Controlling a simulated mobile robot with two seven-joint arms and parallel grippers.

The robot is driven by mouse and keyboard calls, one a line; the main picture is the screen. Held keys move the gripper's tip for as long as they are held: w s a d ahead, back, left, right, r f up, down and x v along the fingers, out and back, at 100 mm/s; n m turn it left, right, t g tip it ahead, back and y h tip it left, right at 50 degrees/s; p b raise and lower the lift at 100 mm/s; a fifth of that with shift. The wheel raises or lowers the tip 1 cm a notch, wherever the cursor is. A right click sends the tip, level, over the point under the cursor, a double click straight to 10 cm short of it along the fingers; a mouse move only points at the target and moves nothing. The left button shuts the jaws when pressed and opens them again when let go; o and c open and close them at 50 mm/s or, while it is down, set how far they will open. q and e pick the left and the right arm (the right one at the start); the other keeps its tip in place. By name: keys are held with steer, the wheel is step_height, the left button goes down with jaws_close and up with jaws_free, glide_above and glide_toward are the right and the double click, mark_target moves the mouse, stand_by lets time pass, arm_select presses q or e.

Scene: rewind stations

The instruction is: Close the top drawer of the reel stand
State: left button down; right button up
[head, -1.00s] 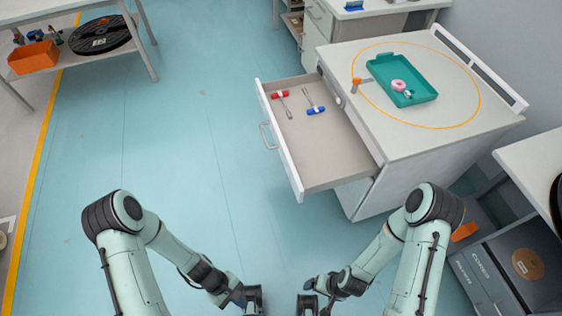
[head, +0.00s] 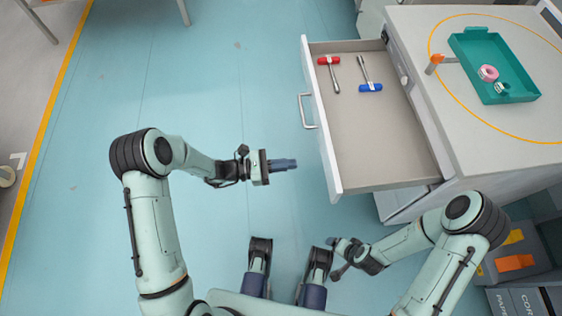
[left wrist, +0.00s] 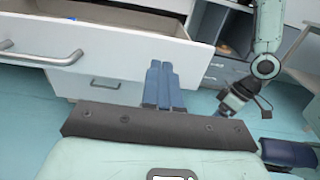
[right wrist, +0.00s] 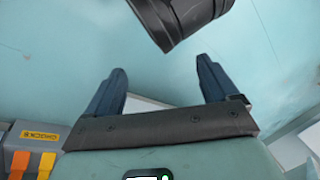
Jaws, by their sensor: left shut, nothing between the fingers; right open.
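The top drawer (head: 382,130) of the reel stand (head: 480,150) is pulled out wide to the left in the head view. Its white front carries a metal bar handle (head: 306,111). A red-handled tool (head: 331,72) and a blue-handled tool (head: 368,74) lie inside. My left gripper (head: 284,164) is shut and empty, a little left of the drawer front and below the handle. In the left wrist view its fingers (left wrist: 163,85) point at the drawer front (left wrist: 120,45), right of the handle (left wrist: 45,57). My right gripper (right wrist: 163,85) is open and empty, low and away from the drawer.
A teal tray (head: 490,70) with a pink ring (head: 488,73) stands on the stand's top, by an orange clamp-like piece (head: 436,60). Grey bins with orange tabs (head: 513,262) stand at the lower right. The floor left of the drawer is clear.

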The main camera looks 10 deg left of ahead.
mark_target(329, 160)
arm_select(q)
steer(key=b+x, duration=0.1)
steer(key=x, duration=0.8)
steer(key=shift+w+d+f, duration=0.1)
steer(key=shift+d, duration=0.05)
arm_select(e)
steer(key=shift+w+d+f+t, duration=0.15)
steer(key=shift+w+d+f, duration=0.25)
steer(key=shift+w, duration=0.2)
steer(key=shift+w+d+f+t, duration=0.15)
steer(key=shift+w+d+f, duration=0.1)
steer(key=shift+w+f, duration=0.3)
arm_select(q)
steer(key=shift+d, duration=0.1)
arm_select(e)
steer(key=shift+r, duration=0.1)
